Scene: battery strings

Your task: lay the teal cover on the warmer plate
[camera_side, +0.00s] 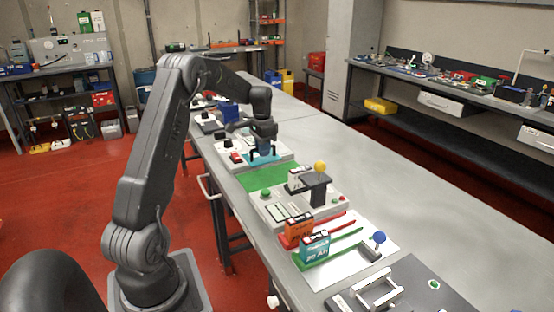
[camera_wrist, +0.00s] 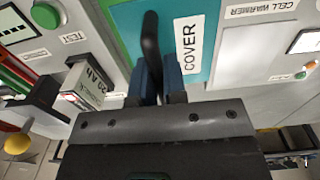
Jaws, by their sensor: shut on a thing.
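The teal cover (camera_side: 266,159) is under my gripper (camera_side: 262,146) at the cell warmer, a pale grey unit (camera_side: 285,158). In the wrist view the teal cover (camera_wrist: 222,60) has a white label reading COVER and a black bar handle (camera_wrist: 150,40). My gripper (camera_wrist: 160,85) is shut on that handle with its blue fingers. The pale grey cell warmer (camera_wrist: 262,50) shows at the right with its own label. I cannot tell whether the cover touches the warmer.
A green mat (camera_side: 266,179) lies between the warmer and the test unit (camera_side: 265,205), which has a post with a yellow ball (camera_side: 320,167). An orange battery (camera_side: 298,229) and a teal battery (camera_side: 315,246) stand nearer.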

